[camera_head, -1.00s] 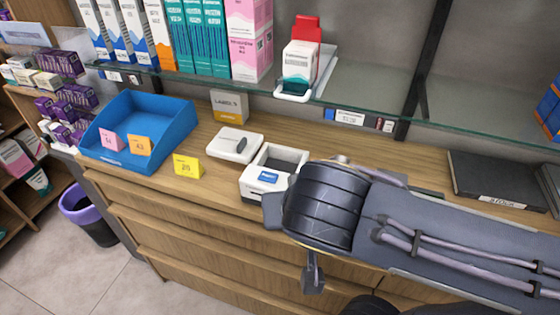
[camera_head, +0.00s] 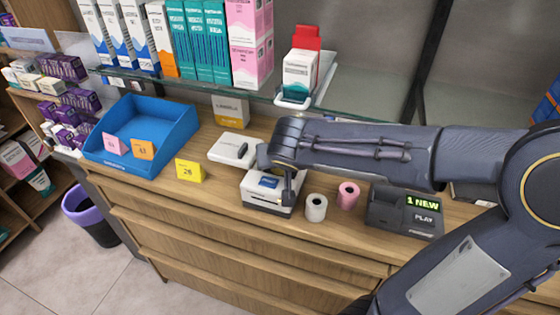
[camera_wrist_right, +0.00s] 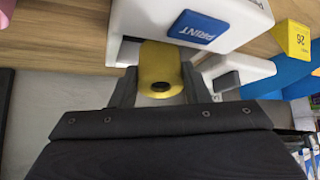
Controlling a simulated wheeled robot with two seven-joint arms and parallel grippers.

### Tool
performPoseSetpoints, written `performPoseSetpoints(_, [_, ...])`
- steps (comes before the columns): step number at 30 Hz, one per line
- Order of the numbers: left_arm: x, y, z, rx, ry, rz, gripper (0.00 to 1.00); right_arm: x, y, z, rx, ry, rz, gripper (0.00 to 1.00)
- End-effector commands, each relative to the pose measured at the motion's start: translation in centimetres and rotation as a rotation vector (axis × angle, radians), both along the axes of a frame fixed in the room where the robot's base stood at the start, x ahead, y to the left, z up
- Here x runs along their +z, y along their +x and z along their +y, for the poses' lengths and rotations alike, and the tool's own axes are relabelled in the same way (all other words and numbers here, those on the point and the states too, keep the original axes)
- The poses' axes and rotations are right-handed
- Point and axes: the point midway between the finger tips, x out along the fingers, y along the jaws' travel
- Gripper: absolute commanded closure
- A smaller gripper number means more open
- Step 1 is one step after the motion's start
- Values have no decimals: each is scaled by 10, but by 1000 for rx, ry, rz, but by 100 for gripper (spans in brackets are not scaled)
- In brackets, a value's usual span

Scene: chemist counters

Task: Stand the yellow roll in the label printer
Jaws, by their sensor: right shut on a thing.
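The white label printer (camera_head: 266,197) with its blue PRINT button stands on the wooden counter; it also shows in the right wrist view (camera_wrist_right: 244,25). Its white lid part (camera_head: 233,149) sits just behind it to the left. My right gripper (camera_wrist_right: 158,78) is shut on the yellow roll (camera_wrist_right: 160,62), with one finger on each side. The roll is at the printer's open bay, beside the blue button; I cannot tell whether it touches the bay floor. In the head view my right arm hides the roll and part of the printer. My left gripper is not in view.
A white roll (camera_head: 316,207) and a pink roll (camera_head: 348,195) stand right of the printer, near a dark PLAY machine (camera_head: 405,212). A yellow number tag (camera_head: 189,171) and a blue tray (camera_head: 140,130) are to the left. A glass shelf (camera_head: 200,85) with boxes hangs above.

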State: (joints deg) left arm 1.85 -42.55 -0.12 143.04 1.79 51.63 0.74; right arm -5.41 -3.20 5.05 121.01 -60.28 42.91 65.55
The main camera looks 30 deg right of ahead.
Motion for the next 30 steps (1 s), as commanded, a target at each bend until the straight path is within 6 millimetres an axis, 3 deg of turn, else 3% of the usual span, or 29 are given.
performPoseSetpoints(3, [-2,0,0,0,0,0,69,-20,4,-2,1,-1,9,84])
performPoseSetpoints(5, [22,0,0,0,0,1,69,-4,8,-4,-4,23,60,84])
performPoseSetpoints(13, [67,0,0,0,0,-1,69,-5,21,-10,-4,122,289,84])
performPoseSetpoints(16, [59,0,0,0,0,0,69,-25,19,-8,1,117,285,84])
performPoseSetpoints(30, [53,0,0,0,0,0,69,-32,20,-8,0,116,278,84])
